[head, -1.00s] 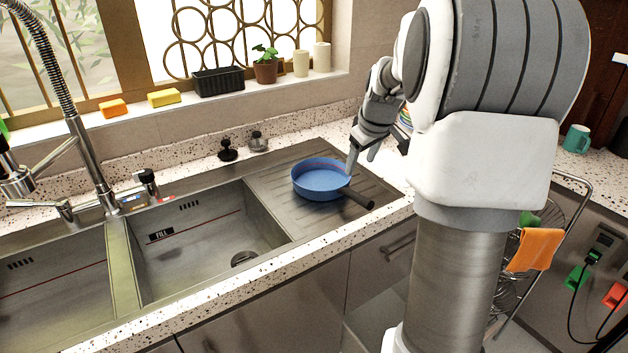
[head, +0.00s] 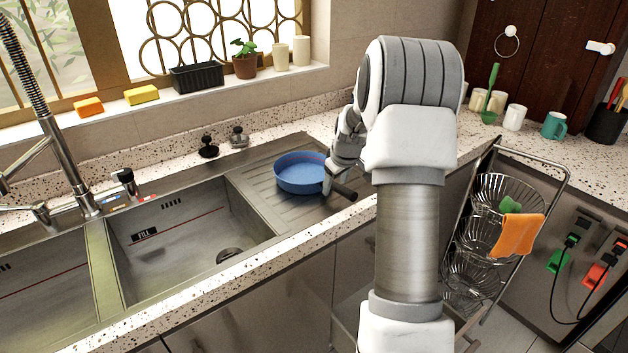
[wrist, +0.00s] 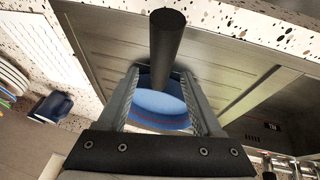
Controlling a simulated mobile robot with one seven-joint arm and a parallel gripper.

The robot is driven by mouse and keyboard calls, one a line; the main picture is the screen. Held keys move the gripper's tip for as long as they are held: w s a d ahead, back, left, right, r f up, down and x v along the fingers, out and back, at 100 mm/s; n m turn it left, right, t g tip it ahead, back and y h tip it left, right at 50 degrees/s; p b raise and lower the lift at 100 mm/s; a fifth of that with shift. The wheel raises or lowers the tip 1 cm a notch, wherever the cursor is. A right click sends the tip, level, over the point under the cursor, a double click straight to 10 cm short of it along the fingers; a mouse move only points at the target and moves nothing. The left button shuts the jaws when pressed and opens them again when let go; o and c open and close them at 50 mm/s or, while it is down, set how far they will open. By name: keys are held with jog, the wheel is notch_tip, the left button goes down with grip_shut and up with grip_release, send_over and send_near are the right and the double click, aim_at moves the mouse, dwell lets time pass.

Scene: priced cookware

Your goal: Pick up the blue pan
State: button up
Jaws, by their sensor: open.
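The blue pan (head: 301,174) sits on the ridged steel drainboard to the right of the sink, its dark handle (head: 343,191) pointing to the lower right. In the wrist view the black handle (wrist: 167,45) runs from the top edge to the gap between the fingers, with the blue pan body (wrist: 163,104) behind it. My gripper (head: 329,184) is open at the pan's handle side, low over the drainboard. In the wrist view its two fingers (wrist: 163,82) stand on either side of the handle, apart. Whether they touch it cannot be told.
The sink basin (head: 180,231) lies left of the drainboard (head: 259,194). A wire basket rack with an orange cloth (head: 517,235) stands at the right. Mugs, including a teal one (head: 554,125), stand on the right counter.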

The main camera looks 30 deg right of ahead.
jog(key=shift+x, duration=1.15)
grip_shut()
dwell(0.5)
jog(key=shift+r, duration=0.1)
